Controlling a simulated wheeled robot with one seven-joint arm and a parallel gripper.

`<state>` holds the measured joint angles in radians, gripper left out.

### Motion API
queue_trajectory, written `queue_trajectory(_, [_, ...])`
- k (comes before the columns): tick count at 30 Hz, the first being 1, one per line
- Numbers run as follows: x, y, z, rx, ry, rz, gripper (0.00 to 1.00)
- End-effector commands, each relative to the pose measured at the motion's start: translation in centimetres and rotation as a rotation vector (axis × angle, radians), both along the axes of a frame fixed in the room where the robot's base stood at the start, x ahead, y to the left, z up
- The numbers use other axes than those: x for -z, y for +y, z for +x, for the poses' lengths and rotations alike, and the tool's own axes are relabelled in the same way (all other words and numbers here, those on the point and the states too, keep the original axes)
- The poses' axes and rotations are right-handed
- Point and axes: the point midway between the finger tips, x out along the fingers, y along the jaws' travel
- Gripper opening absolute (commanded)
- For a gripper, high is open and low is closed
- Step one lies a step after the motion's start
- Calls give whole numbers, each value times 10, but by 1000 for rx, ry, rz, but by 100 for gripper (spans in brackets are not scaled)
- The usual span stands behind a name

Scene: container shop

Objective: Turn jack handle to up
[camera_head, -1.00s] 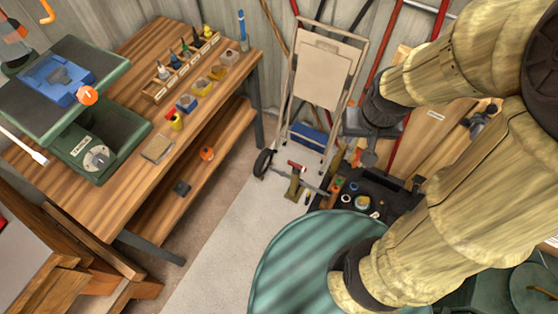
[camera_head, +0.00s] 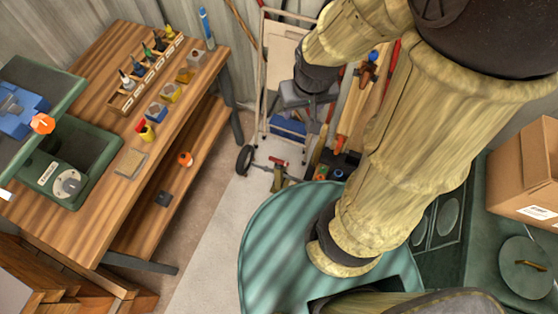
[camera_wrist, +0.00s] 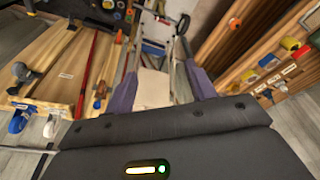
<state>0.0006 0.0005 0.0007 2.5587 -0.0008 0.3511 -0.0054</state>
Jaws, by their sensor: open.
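A small jack-like object (camera_head: 279,178) with a red part and an olive body stands on the floor by the foot of the hand truck in the head view. I take it for the jack, but it is small and its handle's position cannot be made out. My gripper (camera_wrist: 160,82) is open and empty in the wrist view, with its two purple fingers apart and the hand truck beyond them. In the head view the dark gripper body (camera_head: 304,92) hangs in front of the hand truck, above and behind the jack-like object. Its fingertips are hard to see there.
The hand truck (camera_head: 266,80) leans on the wall. A workbench (camera_head: 95,228) with tools stands at left. A cardboard box (camera_head: 530,170) is at right. Pale floor (camera_head: 215,230) lies clear between bench and table.

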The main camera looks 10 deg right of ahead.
Motion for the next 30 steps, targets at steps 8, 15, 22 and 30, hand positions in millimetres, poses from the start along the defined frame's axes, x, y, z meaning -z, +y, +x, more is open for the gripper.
queue_trajectory(8, [54,3,19,-212,29,-54,100])
queue_trajectory(15, [124,3,50,-562,74,-130,100])
queue_trajectory(22, [192,5,78,-905,112,-186,100])
queue_trajectory(30, [273,7,111,-1306,143,-231,100])
